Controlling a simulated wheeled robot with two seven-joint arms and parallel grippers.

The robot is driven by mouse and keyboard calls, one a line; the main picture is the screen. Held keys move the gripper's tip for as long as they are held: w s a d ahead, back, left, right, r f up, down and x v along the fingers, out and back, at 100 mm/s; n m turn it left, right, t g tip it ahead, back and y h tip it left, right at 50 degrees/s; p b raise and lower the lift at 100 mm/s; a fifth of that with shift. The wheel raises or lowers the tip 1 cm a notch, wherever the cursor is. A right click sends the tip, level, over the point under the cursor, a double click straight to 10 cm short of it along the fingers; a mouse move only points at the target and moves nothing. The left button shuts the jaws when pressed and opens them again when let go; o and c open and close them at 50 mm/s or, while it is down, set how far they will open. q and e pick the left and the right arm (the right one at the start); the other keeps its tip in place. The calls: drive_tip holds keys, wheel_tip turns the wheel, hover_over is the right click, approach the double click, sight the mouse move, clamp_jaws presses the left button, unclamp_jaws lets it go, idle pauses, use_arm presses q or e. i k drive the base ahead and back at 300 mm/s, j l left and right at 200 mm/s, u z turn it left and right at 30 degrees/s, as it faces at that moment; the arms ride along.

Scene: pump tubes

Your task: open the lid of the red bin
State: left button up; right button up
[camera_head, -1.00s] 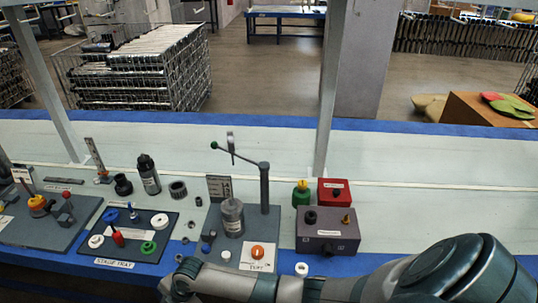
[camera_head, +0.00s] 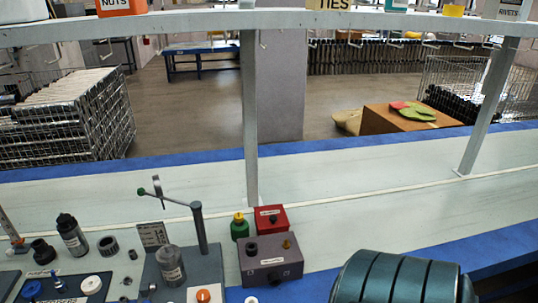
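The red bin (camera_head: 272,217) is a small red box with a pale label and a dark knob on top, standing on the bench just behind a grey-purple box (camera_head: 271,262). Its top appears closed. Part of my arm, a dark teal link, fills the lower right, in front of and to the right of the bin. Neither of my grippers shows in this view.
A green container with a yellow top (camera_head: 240,228) stands close left of the red bin. A grey post stand (camera_head: 202,235) with a lever is further left. A shelf upright (camera_head: 250,120) rises behind the bin. The bench to the right is clear.

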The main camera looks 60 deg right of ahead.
sight(273, 216)
drive_tip(key=i, duration=1.15)
drive_tip(key=z, duration=2.5)
drive_tip(key=l+u, duration=0.15)
drive_tip(key=l, duration=0.25)
drive_tip(key=k+l+u, duration=0.2)
drive_tip(key=l, duration=0.2)
drive_tip(key=l+u, duration=0.15)
drive_tip(key=l, duration=0.3)
drive_tip(key=l+u, duration=0.15)
drive_tip(key=l, duration=0.2)
drive_tip(key=k+l+u, duration=0.15)
drive_tip(key=l, duration=0.25)
drive_tip(key=k+l+u, duration=0.2)
drive_tip(key=l, duration=0.15)
